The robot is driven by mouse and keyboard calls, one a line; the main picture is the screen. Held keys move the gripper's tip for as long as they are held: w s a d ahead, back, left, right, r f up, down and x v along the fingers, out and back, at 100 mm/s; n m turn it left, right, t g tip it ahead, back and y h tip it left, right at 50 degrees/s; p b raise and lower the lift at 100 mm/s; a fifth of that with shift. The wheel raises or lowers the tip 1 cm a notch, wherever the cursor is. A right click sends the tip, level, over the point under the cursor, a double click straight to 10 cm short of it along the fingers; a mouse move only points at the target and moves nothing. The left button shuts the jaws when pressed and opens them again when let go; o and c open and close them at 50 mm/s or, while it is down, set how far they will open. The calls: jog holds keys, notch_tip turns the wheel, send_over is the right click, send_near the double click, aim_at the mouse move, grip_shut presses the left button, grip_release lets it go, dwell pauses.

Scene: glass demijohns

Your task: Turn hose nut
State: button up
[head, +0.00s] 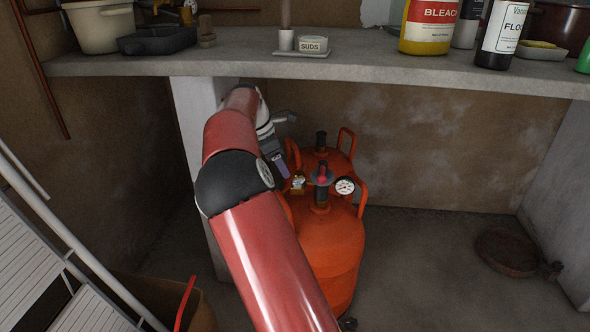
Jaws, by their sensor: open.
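An orange gas cylinder (335,250) stands on the floor under the counter. It has a dark valve with a red top (322,174) and a round white gauge (345,186). A small brass-coloured fitting (298,182) shows left of the valve; I cannot tell for certain that it is the hose nut. A second orange cylinder (338,160) stands close behind. My gripper (281,167) is at the end of my red arm, just above and left of the brass fitting, apparently not touching it. Its jaws are open and look empty. My arm hides the front cylinder's left side.
A concrete counter (390,68) overhangs the cylinders, with bottles and a soap dish on top. A white pillar (195,110) stands left, behind my arm. A folded white rack (45,250) leans at the left. The floor right of the cylinders is clear up to a rusty round object (508,252).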

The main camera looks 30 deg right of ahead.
aim_at(298, 173)
jog(key=d, duration=0.3)
jog(key=shift+s+d, duration=0.25)
jog(key=shift+s, duration=0.1)
jog(key=shift+x, duration=1.1)
jog(key=shift+f, duration=0.4)
jog(key=c, duration=1)
